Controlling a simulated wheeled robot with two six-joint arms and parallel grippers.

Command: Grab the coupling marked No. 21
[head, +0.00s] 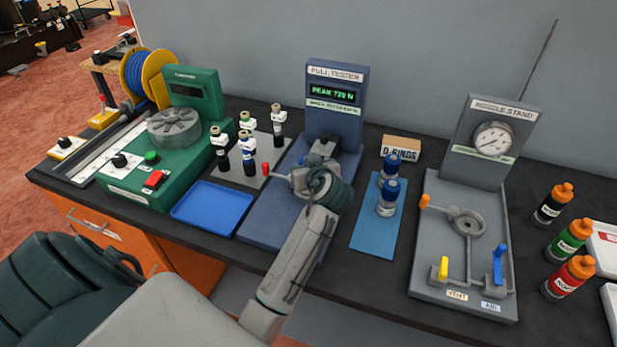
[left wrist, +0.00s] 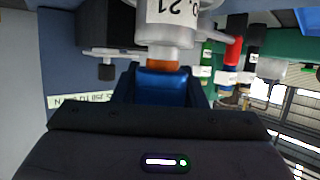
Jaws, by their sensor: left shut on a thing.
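The coupling marked 21 (left wrist: 172,12) shows in the left wrist view, its white label upside down, with a grey metal collar, an orange ring and a blue end. My left gripper (left wrist: 162,88) is shut on the blue end. In the head view my left gripper (head: 322,172) is at the blue pull tester (head: 337,92) and hides most of the coupling. The tester display reads PEAK 720 N. My right gripper is not in view.
Several white-labelled couplings (head: 248,150) stand on a grey rack left of the tester, by an empty blue tray (head: 212,207). Two blue-capped parts (head: 387,198) stand on a blue mat to the right. Further right are the nozzle stand (head: 490,140) and bottles (head: 568,238).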

